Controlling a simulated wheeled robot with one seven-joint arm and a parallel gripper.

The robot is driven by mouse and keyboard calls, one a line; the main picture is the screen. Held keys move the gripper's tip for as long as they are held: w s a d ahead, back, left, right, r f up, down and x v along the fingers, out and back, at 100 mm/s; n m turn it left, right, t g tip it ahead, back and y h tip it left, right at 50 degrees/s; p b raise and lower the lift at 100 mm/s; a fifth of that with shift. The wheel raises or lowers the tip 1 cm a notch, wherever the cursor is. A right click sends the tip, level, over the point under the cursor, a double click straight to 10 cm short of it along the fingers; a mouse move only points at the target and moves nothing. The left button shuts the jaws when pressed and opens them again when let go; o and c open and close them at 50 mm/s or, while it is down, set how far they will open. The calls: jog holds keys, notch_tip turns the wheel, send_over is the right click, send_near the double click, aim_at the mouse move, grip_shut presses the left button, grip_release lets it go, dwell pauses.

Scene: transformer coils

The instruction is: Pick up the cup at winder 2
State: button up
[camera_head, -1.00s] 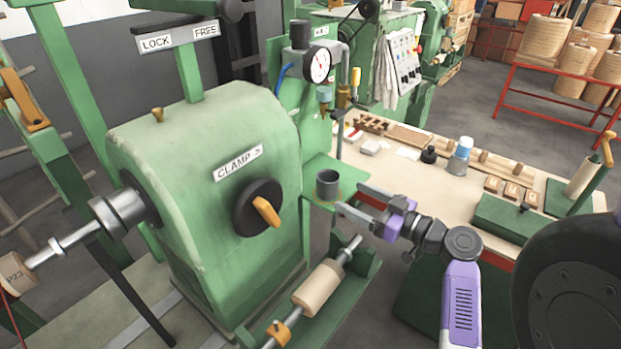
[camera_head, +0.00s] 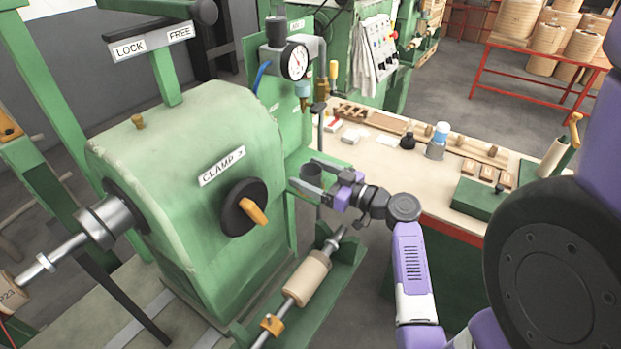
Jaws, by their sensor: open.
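The dark grey cup (camera_head: 312,171) stands upright on a small green shelf at the side of the green winding machine (camera_head: 190,180). My gripper (camera_head: 303,172) is open, its two grey fingers pointing left at the cup. In the picture the cup shows between the fingers, one on its near side and one on its far side. The fingers hide part of the cup. I cannot tell whether either finger touches it.
The machine's black clamp knob (camera_head: 244,207) with an orange handle is left of the cup. A spindle with a tan roll (camera_head: 307,278) lies below my gripper. A pressure gauge (camera_head: 294,61) is above.

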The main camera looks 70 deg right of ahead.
jog(key=c, duration=1.5)
jog(key=shift+o, duration=0.2)
jog(key=shift+r, duration=0.1)
